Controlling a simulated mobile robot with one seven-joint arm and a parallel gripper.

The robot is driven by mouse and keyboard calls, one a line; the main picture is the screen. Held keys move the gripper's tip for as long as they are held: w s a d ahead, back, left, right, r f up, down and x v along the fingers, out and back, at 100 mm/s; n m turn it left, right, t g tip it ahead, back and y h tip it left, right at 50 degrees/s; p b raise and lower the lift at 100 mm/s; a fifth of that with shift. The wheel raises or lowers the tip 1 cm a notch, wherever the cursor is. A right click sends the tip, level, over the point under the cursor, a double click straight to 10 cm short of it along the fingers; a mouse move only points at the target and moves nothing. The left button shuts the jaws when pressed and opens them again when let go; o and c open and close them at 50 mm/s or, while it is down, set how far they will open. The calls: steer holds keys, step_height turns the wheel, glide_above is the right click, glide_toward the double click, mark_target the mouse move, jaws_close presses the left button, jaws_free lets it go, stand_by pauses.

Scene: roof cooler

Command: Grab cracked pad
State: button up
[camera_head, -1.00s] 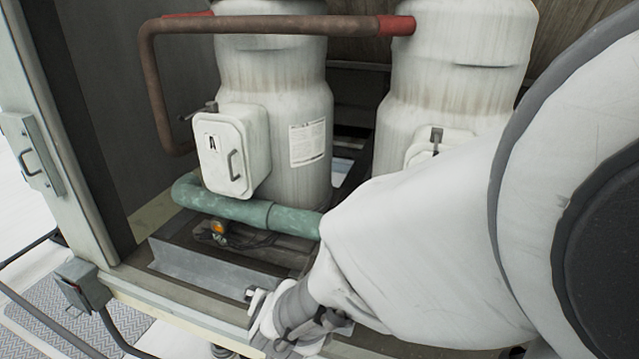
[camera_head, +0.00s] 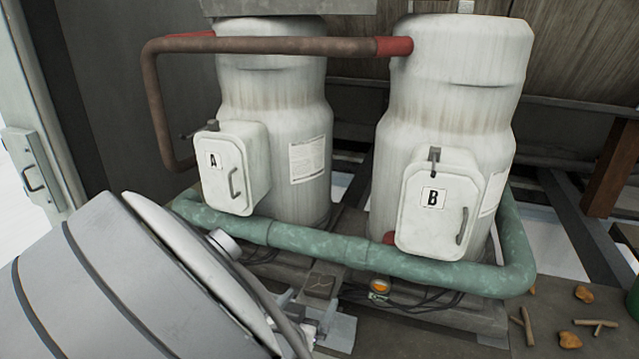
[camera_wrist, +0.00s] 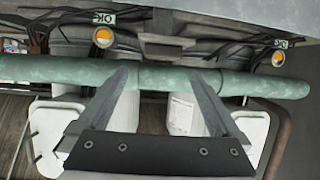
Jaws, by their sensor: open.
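A small dark brown block (camera_head: 319,285), which may be the pad, sits low between the two white tanks, in front of the green pipe. In the wrist view, a brownish block (camera_wrist: 165,40) shows beyond the green pipe, roughly in line with the gap between my fingers. Any crack is too small to make out. My gripper (camera_head: 308,306) is open and empty, just in front of the block in the head view. In the wrist view my gripper (camera_wrist: 158,78) has its fingers spread, with their tips overlapping the pipe in the picture. I cannot tell whether they touch anything.
The green pipe (camera_head: 420,268) runs across the front of tank A (camera_head: 275,95) and tank B (camera_head: 450,90). Orange lamps (camera_wrist: 103,37) and dark cables lie near the block. Twigs and orange-brown bits (camera_head: 583,293) litter the right floor.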

mark_target(319, 284)
steer(key=x, duration=0.9)
steer(key=shift+a+b, duration=0.15)
steer(key=shift+b, duration=0.15)
steer(key=shift+c, duration=0.2)
steer(key=c, duration=1.3)
